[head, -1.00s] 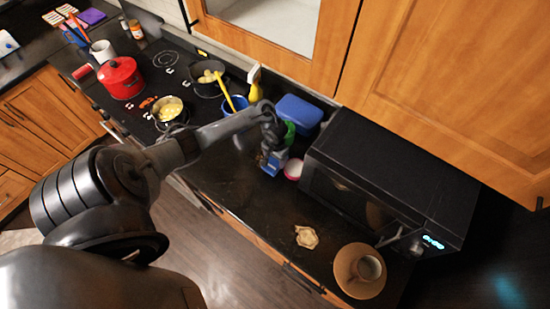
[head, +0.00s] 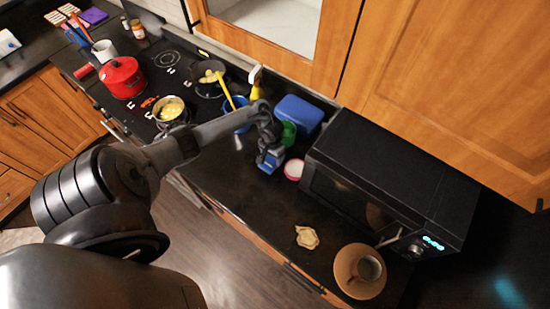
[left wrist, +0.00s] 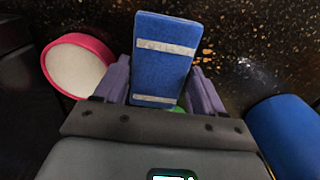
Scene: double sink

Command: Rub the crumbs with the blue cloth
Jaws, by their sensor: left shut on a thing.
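My left gripper (head: 270,152) is shut on the blue cloth (left wrist: 162,62), a flat blue piece with two pale stripes. In the left wrist view the fingers (left wrist: 160,85) grip its sides. In the head view the cloth (head: 270,163) hangs below the gripper at the dark counter; whether it touches the surface is unclear. Small brown crumbs (left wrist: 207,52) lie scattered on the counter beside and beyond the cloth in the left wrist view. The crumbs are too small to make out in the head view. My right gripper is not in view.
A pink-rimmed white bowl (left wrist: 75,68) stands close left of the cloth in the wrist view. A blue box (head: 299,113), green object (head: 288,134) and black microwave (head: 385,175) crowd the area. Pots (head: 173,110) stand on the stove.

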